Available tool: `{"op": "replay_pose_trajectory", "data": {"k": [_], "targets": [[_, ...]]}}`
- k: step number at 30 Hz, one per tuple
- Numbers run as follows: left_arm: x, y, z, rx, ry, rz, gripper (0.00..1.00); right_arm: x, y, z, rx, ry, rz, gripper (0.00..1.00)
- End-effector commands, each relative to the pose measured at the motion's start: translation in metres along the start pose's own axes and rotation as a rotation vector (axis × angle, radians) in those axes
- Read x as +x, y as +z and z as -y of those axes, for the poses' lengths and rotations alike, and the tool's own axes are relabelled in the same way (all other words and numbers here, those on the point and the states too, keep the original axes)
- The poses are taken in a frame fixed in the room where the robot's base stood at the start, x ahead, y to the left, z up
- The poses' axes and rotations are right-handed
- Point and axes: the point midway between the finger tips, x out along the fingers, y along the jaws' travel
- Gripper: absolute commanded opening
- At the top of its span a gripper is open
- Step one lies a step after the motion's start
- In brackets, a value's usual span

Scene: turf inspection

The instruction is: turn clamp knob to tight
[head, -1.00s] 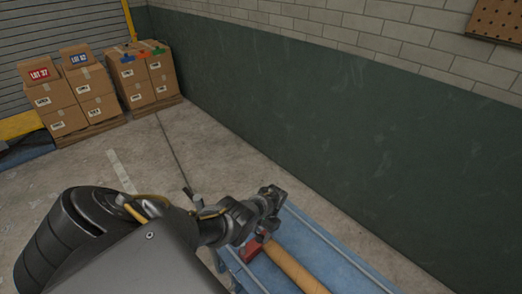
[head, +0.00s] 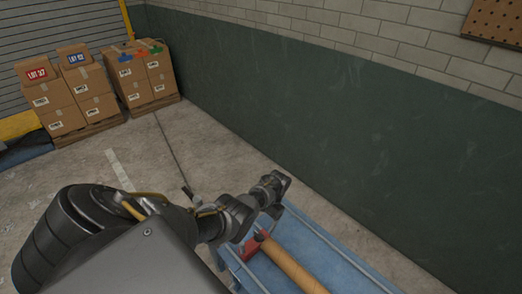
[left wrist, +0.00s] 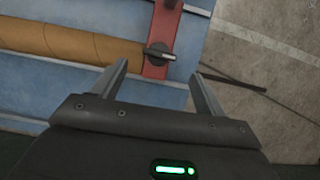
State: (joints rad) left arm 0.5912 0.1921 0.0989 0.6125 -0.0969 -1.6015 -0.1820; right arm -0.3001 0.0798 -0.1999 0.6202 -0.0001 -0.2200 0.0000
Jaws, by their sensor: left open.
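The clamp knob (left wrist: 160,54) is a dark, lever-like handle on the red clamp bar (left wrist: 158,28) in the left wrist view. It lies just beyond and between my left gripper's fingertips (left wrist: 160,69), which are apart and empty. In the head view my left gripper (head: 277,185) hangs over the blue table's far edge, above and beyond the red clamp (head: 252,246). The bar crosses the end of a tan roll (head: 295,271). I cannot tell the height between fingers and knob. My right gripper is not in view.
The blue table (head: 322,262) has a raised rail along its side and stands near a dark green wall (head: 330,120). Stacked cartons (head: 75,95) stand on pallets at the far left. The concrete floor between is mostly clear.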

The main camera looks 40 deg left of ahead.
Motion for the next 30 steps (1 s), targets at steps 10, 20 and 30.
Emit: {"op": "replay_pose_trajectory", "data": {"k": [10, 20, 30], "targets": [[-0.040, 0.000, 0.000, 0.000, 0.000, -0.001, 0.73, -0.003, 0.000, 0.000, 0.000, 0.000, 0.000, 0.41], [-0.041, 0.000, 0.000, 0.000, 0.001, 0.001, 0.73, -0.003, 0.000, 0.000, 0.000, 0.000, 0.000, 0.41], [-0.037, 0.002, 0.000, -0.001, -0.008, -0.007, 0.73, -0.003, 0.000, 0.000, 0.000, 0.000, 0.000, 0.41]]}}
